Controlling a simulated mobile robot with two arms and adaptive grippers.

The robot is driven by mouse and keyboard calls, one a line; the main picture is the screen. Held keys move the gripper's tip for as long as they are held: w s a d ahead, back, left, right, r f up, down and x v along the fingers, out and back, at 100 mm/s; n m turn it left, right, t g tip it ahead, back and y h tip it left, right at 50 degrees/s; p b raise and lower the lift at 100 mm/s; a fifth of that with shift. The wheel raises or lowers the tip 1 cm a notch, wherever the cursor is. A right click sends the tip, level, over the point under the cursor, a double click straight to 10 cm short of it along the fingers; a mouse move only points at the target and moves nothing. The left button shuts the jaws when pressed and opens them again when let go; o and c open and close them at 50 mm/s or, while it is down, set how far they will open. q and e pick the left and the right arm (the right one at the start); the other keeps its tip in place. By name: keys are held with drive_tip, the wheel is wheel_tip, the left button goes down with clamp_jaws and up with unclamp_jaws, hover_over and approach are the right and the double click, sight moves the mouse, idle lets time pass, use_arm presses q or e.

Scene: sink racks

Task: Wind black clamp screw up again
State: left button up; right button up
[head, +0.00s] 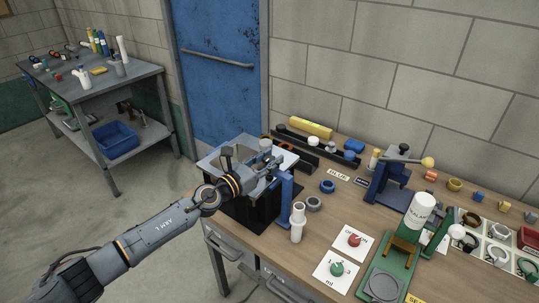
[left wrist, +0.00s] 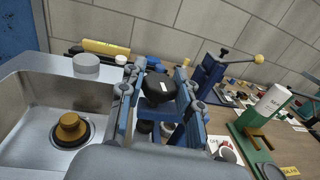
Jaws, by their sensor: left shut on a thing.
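The black clamp screw (left wrist: 160,87) shows in the left wrist view as a dark knob above a blue clamp frame (left wrist: 157,109). My left gripper (left wrist: 157,90) has one finger on each side of the knob and is shut on it. In the head view my left arm reaches in from the left, and the left gripper (head: 265,165) is at the blue clamp (head: 287,187) beside the sink. The knob is mostly hidden there by the gripper. The screw's thread cannot be made out. My right gripper is not in view.
A metal sink (left wrist: 28,100) with a brass-coloured drain (left wrist: 70,129) lies left of the clamp. A white bottle-shaped piece (head: 297,222) stands close in front. A blue press (head: 388,190) and a green stand (head: 388,262) are to the right. A blue door (head: 220,65) is behind.

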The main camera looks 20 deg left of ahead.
use_arm(q)
drive_tip(key=n+y+p, duration=0.1)
drive_tip(key=y+p, duration=0.1)
drive_tip(key=p, duration=0.1)
drive_tip(key=n+t+y+p, duration=0.1)
drive_tip(key=n+y+p, duration=0.1)
drive_tip(key=p, duration=0.1)
drive_tip(key=n+y+p, duration=0.1)
drive_tip(key=y+p, duration=0.1)
drive_tip(key=p, duration=0.1)
drive_tip(key=shift+d+r+n+t+y, duration=0.15)
drive_tip(key=shift+r+n+t+y, duration=0.15)
drive_tip(key=shift+t+y, duration=0.1)
drive_tip(key=n+y, duration=0.1)
drive_tip(key=y, duration=0.1)
drive_tip(key=shift+f+n+y, duration=0.25)
drive_tip(key=shift+n+y, duration=0.15)
drive_tip(key=shift+f+n+y, duration=0.1)
drive_tip(key=shift+n+y, duration=0.4)
drive_tip(key=shift+y, duration=0.3)
drive_tip(key=shift+f+n+g+y, duration=0.15)
drive_tip(key=shift+n+g+y, duration=0.35)
drive_tip(key=shift+n+y, duration=0.5)
drive_tip(key=n+g+y+b, duration=0.1)
drive_tip(key=y, duration=0.1)
drive_tip(key=shift+y+b, duration=0.35)
drive_tip(key=shift+y, duration=0.05)
drive_tip(key=shift+s+n+g+y+b, duration=0.1)
drive_tip(key=shift+n+g+y+b, duration=1.2)
drive_tip(key=shift+n+y, duration=0.45)
